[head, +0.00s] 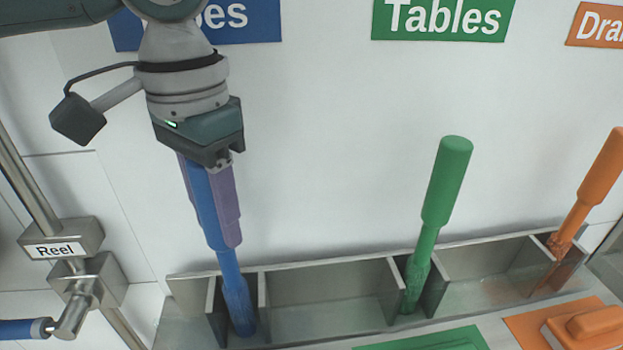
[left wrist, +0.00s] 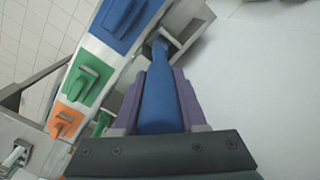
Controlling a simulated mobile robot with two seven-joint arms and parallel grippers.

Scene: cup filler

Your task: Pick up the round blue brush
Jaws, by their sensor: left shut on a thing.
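The blue brush (head: 227,262) stands nearly upright, with its lower end in a narrow slot of the metal holder (head: 330,262). My left gripper (head: 230,235) points down from above and is shut on its handle, one purple finger on each side. The blue handle also shows between the fingers (left wrist: 160,110) in the left wrist view. The brush's bottom is partly hidden by the slot walls. My right gripper is in neither view.
A green brush (head: 446,185) and an orange brush (head: 600,170) stand in other slots to the right. Green and orange mats lie in front. Wall signs hang behind.

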